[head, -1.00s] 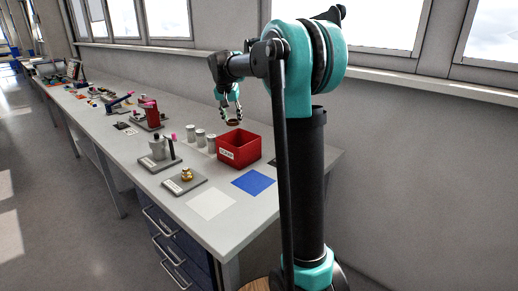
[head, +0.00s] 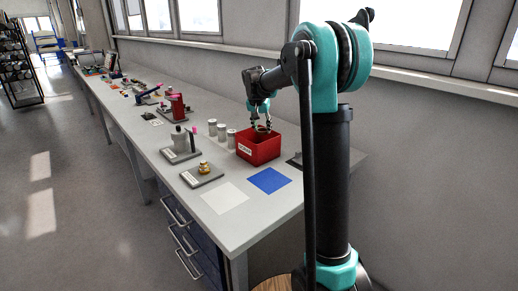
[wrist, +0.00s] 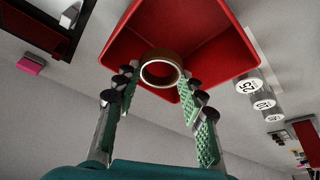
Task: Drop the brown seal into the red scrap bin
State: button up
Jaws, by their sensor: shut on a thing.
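The brown seal (wrist: 160,70) is a ring held between the fingertips of my gripper (wrist: 157,90) in the wrist view. It also shows small in the head view (head: 262,129). My gripper (head: 261,126) is shut on the seal. The red scrap bin (head: 258,150) stands on the bench, open at the top, with a white label on its front. My gripper and the seal are over the bin's opening, at about rim height. In the wrist view the bin's red wall (wrist: 215,62) lies behind the seal. The exact height of the seal inside the bin is unclear.
Several grey cylinders (head: 222,130) stand close left of the bin. A blue mat (head: 269,180) and a white mat (head: 224,197) lie in front. A brass fitting (head: 204,167) and a grey part (head: 180,142) sit on trays to the left.

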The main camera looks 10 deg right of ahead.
jog(key=o, duration=1.1)
jog(key=v, duration=1.2)
